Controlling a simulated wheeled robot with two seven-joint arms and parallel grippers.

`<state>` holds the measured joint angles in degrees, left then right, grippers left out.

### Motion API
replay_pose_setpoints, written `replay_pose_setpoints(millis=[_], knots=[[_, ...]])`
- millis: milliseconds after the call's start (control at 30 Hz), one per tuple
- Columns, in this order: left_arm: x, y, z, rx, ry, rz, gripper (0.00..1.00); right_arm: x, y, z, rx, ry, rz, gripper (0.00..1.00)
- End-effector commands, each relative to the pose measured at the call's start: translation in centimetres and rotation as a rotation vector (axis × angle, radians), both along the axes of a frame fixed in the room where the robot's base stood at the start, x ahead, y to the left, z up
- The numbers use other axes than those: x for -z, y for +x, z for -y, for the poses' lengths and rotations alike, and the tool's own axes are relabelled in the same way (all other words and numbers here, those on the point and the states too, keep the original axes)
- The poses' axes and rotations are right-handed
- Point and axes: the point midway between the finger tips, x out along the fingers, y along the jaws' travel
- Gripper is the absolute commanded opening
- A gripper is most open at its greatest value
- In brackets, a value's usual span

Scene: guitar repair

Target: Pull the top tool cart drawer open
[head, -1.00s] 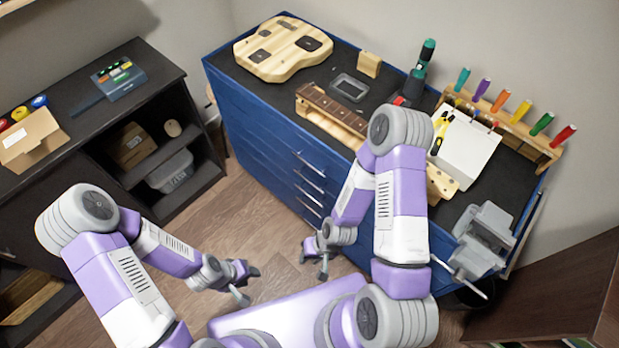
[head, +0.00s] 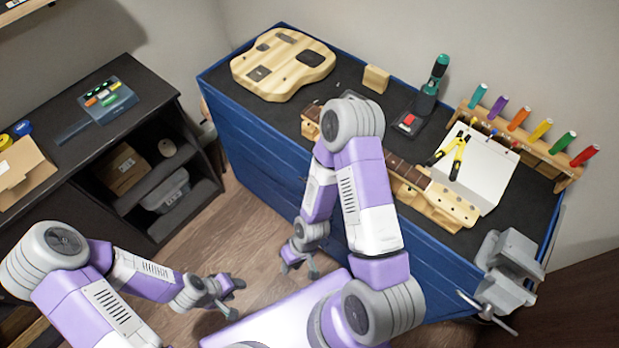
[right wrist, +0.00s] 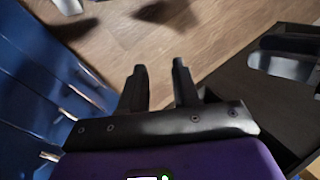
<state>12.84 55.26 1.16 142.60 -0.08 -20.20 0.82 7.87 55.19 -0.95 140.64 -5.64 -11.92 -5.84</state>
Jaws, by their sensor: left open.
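The blue tool cart (head: 262,140) stands behind my right arm in the head view, its drawer fronts facing my base. No drawer is visibly pulled out. My right arm hides the handles in the head view. In the right wrist view, the blue drawer fronts (right wrist: 40,75) run along the left side with metal handles (right wrist: 90,76). My right gripper (head: 300,268) is open and empty, low in front of the cart and apart from it. Its two fingers (right wrist: 158,75) are spread over the floor in the right wrist view. My left gripper (head: 236,298) is open and empty, further left above the floor.
The cart top holds a guitar body (head: 283,65), a neck (head: 440,198), a green drill (head: 430,88), a screwdriver rack (head: 540,150) and a grey vise (head: 508,268). A dark shelf unit (head: 110,125) stands at the left. Wooden floor lies free between shelf and cart.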

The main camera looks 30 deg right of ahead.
Motion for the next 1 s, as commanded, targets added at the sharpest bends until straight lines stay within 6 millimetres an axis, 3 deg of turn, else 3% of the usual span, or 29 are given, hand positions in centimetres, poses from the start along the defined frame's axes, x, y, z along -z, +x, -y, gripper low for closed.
replay_pose_setpoints(millis=[167,267,367,467,600,700,800,833,1000], knots=[[2.9,-0.2,0.0,0.0,0.0,-0.003,0.43,2.2,-3.6,-0.2,-0.708,0.038,-0.037,0.31],[4.4,-0.2,0.0,0.001,0.0,-0.004,0.43,3.0,-5.0,1.7,-1.155,0.049,-0.087,0.31],[5.8,-0.2,0.0,0.0,0.0,-0.003,0.43,3.4,-5.0,4.7,-1.588,0.044,-0.173,0.31],[7.1,-0.2,0.0,0.0,0.0,-0.003,0.43,3.3,-3.3,7.9,-2.0,0.022,-0.308,0.31],[9.0,-0.2,0.0,0.0,0.0,-0.003,0.43,1.7,1.8,11.4,-2.505,-0.045,-0.609,0.31],[10.2,-0.2,0.0,0.0,0.0,-0.003,0.43,-0.3,6.1,12.4,-2.761,-0.113,-0.891,0.31],[11.0,-0.2,0.0,0.0,0.0,-0.003,0.43,-2.7,9.8,12.1,-2.906,-0.183,-1.176,0.31],[11.2,-0.2,0.0,0.0,0.0,-0.003,0.43,-3.3,10.7,11.9,2.835,0.197,1.214,0.31],[11.9,-0.2,0.0,0.0,0.0,-0.002,0.43,-6.0,13.8,10.7,2.572,0.242,1.345,0.31]])
